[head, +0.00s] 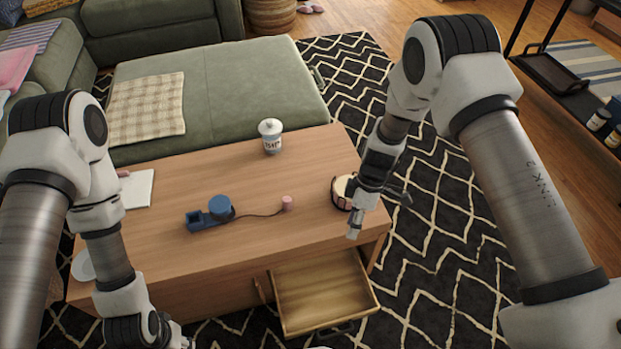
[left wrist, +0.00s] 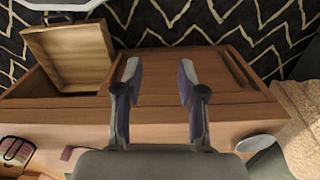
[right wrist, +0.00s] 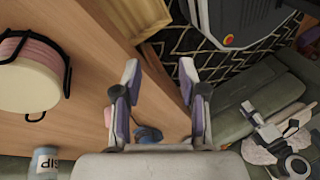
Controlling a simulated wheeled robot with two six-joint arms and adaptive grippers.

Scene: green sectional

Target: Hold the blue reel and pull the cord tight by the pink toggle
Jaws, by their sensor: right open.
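The blue reel (head: 220,206) sits on the table with a blue block-like base at its left. A thin dark cord curves right from it, slack, to the pink toggle (head: 287,202), which lies on the wood. My right gripper (head: 354,234) is open and empty near the table's front right, right of and nearer than the toggle. The right wrist view shows the blue reel (right wrist: 148,134) beyond my open fingers (right wrist: 160,78) and the pink toggle (right wrist: 107,117) partly behind one. My left gripper (left wrist: 160,75) is open and empty, at the table's front side; the head view cuts it off.
An open drawer (head: 322,300) juts from the table's front right. A pinkish canister in a dark frame (head: 341,187) stands beside my right gripper, and a white lidded jar (head: 271,136) stands further back. A white sheet (head: 139,190) lies left. Bare wood surrounds reel and toggle.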

